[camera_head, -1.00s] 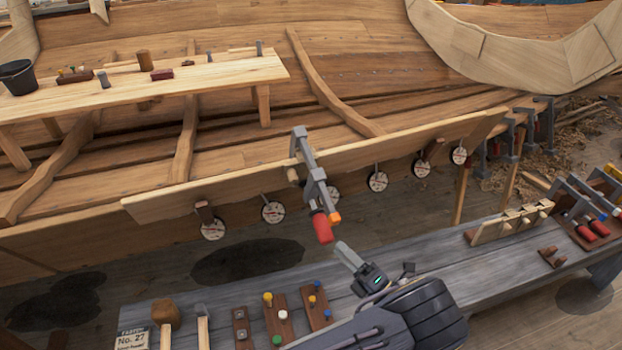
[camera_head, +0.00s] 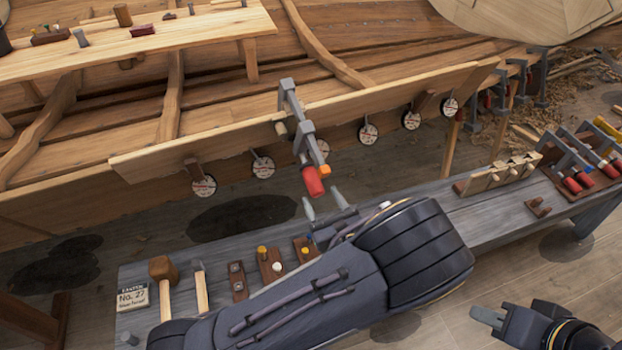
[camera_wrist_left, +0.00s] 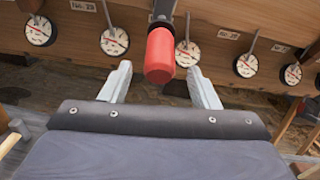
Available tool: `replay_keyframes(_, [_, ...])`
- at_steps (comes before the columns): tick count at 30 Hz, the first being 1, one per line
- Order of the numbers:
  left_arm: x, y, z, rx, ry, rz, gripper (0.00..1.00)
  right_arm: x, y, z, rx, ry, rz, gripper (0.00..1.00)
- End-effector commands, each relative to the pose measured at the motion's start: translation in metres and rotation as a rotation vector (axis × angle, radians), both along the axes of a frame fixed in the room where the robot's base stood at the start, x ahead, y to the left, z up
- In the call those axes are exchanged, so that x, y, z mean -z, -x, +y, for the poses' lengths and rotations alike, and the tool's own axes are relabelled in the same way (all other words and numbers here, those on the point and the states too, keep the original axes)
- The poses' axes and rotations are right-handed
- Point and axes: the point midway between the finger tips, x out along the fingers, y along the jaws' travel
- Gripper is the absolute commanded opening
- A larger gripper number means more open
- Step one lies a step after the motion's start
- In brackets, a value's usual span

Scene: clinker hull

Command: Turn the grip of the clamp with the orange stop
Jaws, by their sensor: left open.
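The clamp (camera_head: 307,134) with the orange stop (camera_head: 324,169) sits on the plank's upper edge, its bar slanting down toward me. Its red grip (camera_head: 313,182) hangs at the lower end. My left gripper (camera_head: 323,204) is open just below the grip. In the left wrist view the red grip (camera_wrist_left: 160,55) appears between the two spread fingertips (camera_wrist_left: 160,82), with gaps on both sides; I cannot tell how deep it reaches between them. My right gripper (camera_head: 487,316) is at the lower right, far from the clamp; its finger opening is unclear.
Round dial gauges (camera_head: 263,167) hang along the plank (camera_head: 230,138). The grey bench (camera_head: 460,222) below holds a mallet (camera_head: 163,270), a hammer (camera_head: 200,285), peg boards and a rack of red-gripped clamps (camera_head: 575,184). Free air lies between bench and plank.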

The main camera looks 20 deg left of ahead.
Motion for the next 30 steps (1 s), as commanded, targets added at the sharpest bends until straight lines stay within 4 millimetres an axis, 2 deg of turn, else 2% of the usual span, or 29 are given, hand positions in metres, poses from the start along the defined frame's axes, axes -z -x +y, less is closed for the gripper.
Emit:
replay_keyframes(12, [-0.001,-0.049,0.038,-0.004,-0.004,0.0,0.56,-0.01,0.0,0.0,0.0,0.0,0.0,0.29])
replay_keyframes(23, [0.0,-0.056,0.042,-0.002,-0.003,0.0,0.56,-0.01,0.0,0.0,0.0,0.0,0.0,0.29])
replay_keyframes(24, [0.0,-0.055,0.042,-0.002,-0.003,0.0,0.54,-0.01,0.0,0.0,0.0,0.0,0.0,0.29])
replay_keyframes(30, [0.0,-0.055,0.042,-0.002,-0.003,0.0,0.28,-0.01,0.0,0.0,0.0,0.0,0.0,0.29])
